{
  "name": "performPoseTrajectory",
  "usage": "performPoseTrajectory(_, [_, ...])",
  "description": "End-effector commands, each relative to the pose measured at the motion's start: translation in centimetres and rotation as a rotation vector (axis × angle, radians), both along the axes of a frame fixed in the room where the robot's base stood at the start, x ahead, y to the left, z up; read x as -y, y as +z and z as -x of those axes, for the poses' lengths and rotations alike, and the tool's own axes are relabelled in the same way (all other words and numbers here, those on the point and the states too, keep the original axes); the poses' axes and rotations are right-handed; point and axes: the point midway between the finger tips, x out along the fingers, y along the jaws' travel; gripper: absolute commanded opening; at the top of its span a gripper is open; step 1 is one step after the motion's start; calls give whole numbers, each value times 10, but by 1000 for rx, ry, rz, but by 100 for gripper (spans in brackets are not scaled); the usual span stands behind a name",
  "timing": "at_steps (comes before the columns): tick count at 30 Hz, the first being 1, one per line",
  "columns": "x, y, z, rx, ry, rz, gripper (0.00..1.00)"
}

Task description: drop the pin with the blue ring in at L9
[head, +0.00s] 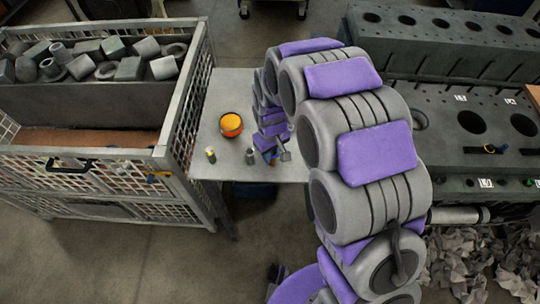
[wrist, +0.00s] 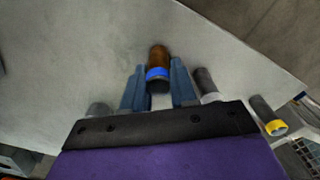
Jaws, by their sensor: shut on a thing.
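The pin with the blue ring (wrist: 158,73) has a brown body and a dark end. In the wrist view it sits between the two blue fingers of my gripper (wrist: 157,82), which is shut on it. I cannot tell whether the pin touches the table. In the head view my gripper (head: 274,154) is low over the small grey table (head: 222,90), and the pin cannot be made out there. The engine block (head: 442,158) on the right has round holes and small white labels. The labels are too small to read, so I cannot tell which is L9.
A pin with a yellow ring (head: 210,155) and a grey pin (head: 250,157) stand on the table near an orange cup (head: 231,125). A mesh crate (head: 190,105) with grey metal parts stands left. My arm hides part of the table and block. Scrap (head: 475,262) lies lower right.

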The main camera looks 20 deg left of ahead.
Motion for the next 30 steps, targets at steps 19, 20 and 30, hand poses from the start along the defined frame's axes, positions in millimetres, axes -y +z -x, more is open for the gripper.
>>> performPoseTrajectory(19, [-2, 10, -1, 3, 0, 0, 0])
performPoseTrajectory(20, [-2, 13, -1, 3, 0, 0, 0])
performPoseTrajectory(30, [-3, 34, -1, 2, 0, 1, 0])
